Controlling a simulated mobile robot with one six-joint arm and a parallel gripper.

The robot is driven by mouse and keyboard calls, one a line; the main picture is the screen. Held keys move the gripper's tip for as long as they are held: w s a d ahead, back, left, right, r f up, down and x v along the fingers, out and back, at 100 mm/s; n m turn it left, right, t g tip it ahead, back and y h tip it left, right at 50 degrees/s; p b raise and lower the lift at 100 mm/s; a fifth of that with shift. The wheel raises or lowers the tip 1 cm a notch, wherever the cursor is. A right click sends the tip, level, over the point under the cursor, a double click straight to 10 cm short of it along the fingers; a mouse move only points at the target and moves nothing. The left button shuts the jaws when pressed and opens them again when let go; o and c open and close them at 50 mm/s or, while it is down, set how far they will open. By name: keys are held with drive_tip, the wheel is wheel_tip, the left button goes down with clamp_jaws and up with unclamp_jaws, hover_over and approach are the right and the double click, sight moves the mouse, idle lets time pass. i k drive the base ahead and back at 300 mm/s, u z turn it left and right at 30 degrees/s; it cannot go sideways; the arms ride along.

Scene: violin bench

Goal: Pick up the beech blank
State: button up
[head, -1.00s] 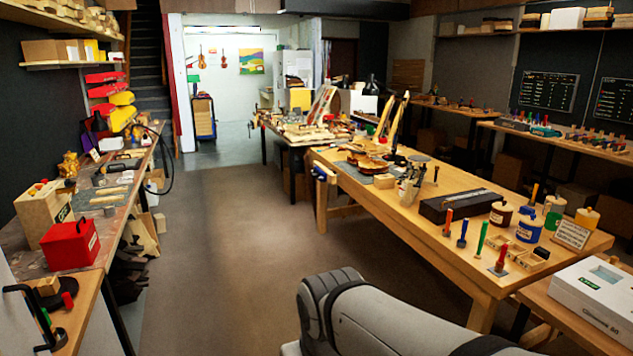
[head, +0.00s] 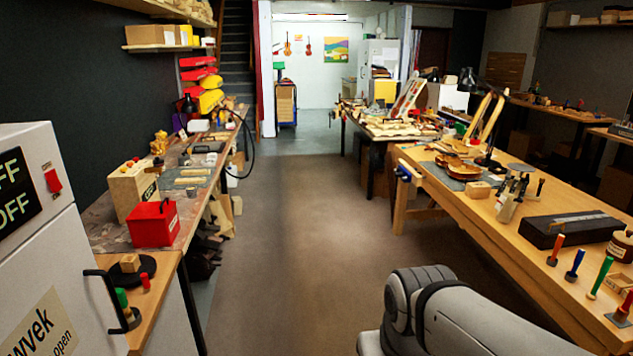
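I cannot tell for certain which piece is the beech blank. A small pale wooden block (head: 130,263) sits on a round black disc (head: 141,277) on the near left bench. Another pale wooden block (head: 478,189) lies on the right bench beside the violin (head: 455,167). Flat pale wooden strips (head: 193,172) lie on the long left bench. My gripper is outside the view; only a grey part of my arm shows at the bottom right.
A white cabinet (head: 60,250) with a black handle stands close at the left. A red box (head: 153,224) and a wooden box (head: 133,190) stand on the left bench. The right bench (head: 540,205) carries tools and a black case (head: 575,228). The floor aisle (head: 300,240) between is clear.

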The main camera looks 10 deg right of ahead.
sight(473, 190)
drive_tip(key=z, duration=0.2)
drive_tip(key=i, duration=1.55)
drive_tip(key=z, duration=0.8)
drive_tip(key=i, duration=1.8)
drive_tip(key=z, duration=0.5)
drive_tip(key=i, duration=0.8)
drive_tip(key=z, duration=0.3)
